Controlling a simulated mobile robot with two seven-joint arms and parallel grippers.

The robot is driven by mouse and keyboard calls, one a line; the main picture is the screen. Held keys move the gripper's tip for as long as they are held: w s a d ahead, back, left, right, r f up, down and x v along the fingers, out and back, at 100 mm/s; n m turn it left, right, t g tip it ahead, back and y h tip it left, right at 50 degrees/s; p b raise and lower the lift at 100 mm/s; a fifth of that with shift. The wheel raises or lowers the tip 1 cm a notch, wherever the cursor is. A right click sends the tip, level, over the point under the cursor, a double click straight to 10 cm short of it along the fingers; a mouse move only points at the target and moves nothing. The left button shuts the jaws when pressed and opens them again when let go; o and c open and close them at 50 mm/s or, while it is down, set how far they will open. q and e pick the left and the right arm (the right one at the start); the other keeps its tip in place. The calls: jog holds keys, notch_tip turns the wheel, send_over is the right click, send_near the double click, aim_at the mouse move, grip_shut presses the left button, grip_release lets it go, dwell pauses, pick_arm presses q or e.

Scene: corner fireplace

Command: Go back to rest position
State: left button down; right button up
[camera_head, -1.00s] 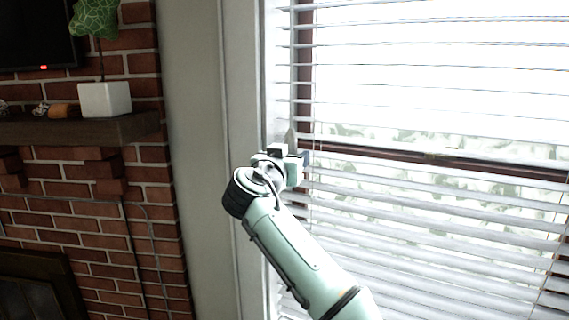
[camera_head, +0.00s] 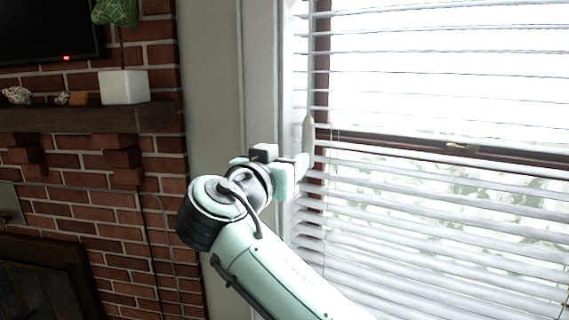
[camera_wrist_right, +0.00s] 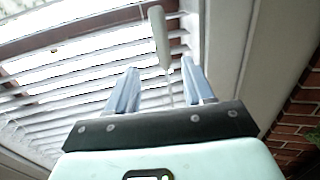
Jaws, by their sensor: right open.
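My right gripper (camera_head: 293,172) is at the window's left edge in the head view, partly hidden behind its own wrist. In the right wrist view its two bluish fingers (camera_wrist_right: 160,84) stand apart with nothing clasped between them. A pale tapered blind-cord pull (camera_wrist_right: 158,36) hangs by the fingertips in the wrist view, its lower end in line with the gap. I cannot tell its depth from the fingers. The pull also shows just above the gripper in the head view (camera_head: 307,131). My left gripper is not in view.
White slatted blinds (camera_head: 430,215) cover the window close to my right gripper. A grey wall strip (camera_head: 212,110) stands left of it. Further left are a brick fireplace wall (camera_head: 160,195) and a dark mantel (camera_head: 85,118) bearing a white plant pot (camera_head: 124,87).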

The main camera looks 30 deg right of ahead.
jog(key=shift+w, duration=0.1)
jog(key=w+a+f+n+t+y, duration=0.1)
jog(key=w+a+f+n+y, duration=0.5)
jog(key=f, duration=0.6)
jog(key=w+a+f+n+t+y, duration=0.1)
jog(key=w+a+f+n, duration=0.3)
jog(key=w+f, duration=0.55)
jog(key=s+a+f+n+g+y, duration=0.1)
jog(key=a+f+n+g+y, duration=0.15)
jog(key=f, duration=1.15)
jog(key=s+a+f+n+g+y, duration=0.1)
jog(key=a+f+n+g+y, duration=0.15)
jog(key=f, duration=1.15)
jog(key=s+a+f+g+y, duration=0.1)
jog(key=s+f+g+y, duration=0.1)
jog(key=s+f, duration=0.55)
jog(key=s+a+f+m+g+y, duration=0.15)
jog(key=s+f, duration=0.25)
jog(key=f, duration=0.6)
jog(key=s+a+f+g+y, duration=0.1)
jog(key=s+f+g+y, duration=0.1)
jog(key=s+f, duration=0.55)
jog(key=s+f+m+g, duration=0.1)
jog(key=s+f+m, duration=0.2)
jog(key=s, duration=0.8)
jog(key=s+d+f+m+g+y, duration=0.1)
jog(key=s+f+m, duration=0.2)
jog(key=s+f, duration=0.5)
jog(key=s, duration=0.4)
jog(key=shift+s, duration=0.25)
